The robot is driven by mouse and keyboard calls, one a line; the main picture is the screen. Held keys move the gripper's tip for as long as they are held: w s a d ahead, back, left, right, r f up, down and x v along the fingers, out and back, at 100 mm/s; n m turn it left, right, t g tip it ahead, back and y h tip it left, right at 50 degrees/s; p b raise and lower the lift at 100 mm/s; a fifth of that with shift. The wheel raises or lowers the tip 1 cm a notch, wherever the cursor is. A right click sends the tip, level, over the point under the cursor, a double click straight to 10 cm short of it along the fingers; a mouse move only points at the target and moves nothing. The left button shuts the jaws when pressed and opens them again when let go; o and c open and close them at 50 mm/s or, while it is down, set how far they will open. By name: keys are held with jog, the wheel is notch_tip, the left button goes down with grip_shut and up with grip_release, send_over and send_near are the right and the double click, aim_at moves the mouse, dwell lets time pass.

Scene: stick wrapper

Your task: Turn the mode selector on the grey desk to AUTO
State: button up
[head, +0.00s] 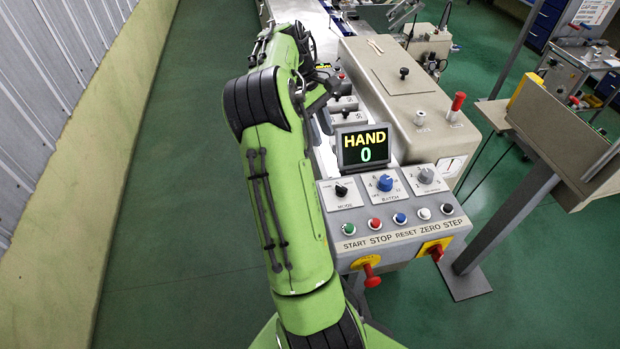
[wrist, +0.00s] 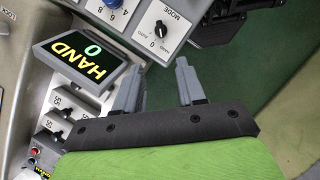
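The mode selector is a small black knob (head: 341,190) on a white plate at the left of the grey desk (head: 400,237). It also shows in the wrist view (wrist: 161,29), with MODE, AUTO, 0 and HAND printed around it; its pointer is too small to read surely. The display (head: 364,148) reads HAND and 0, and shows in the wrist view too (wrist: 82,62). My gripper (wrist: 159,64) is open and empty. Its two grey fingers are spread apart, below the knob in the wrist picture and not touching it. In the head view my arm partly hides the gripper.
Right of the selector are a blue BATCH knob (head: 385,183) and a grey knob (head: 426,176). Several push buttons line the desk's front, with red handles (head: 371,275) below. A beige machine (head: 405,95) stands behind. Open green floor (head: 180,220) lies to the left.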

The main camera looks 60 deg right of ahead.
aim_at(342, 187)
jog(key=b+x, duration=0.1)
jog(key=x, duration=0.9)
jog(key=b+x, duration=0.1)
jog(key=x, duration=0.5)
jog(key=shift+s+r+b, duration=0.15)
jog(key=shift+s+b, duration=0.1)
jog(key=shift+b, duration=0.1)
grip_shut()
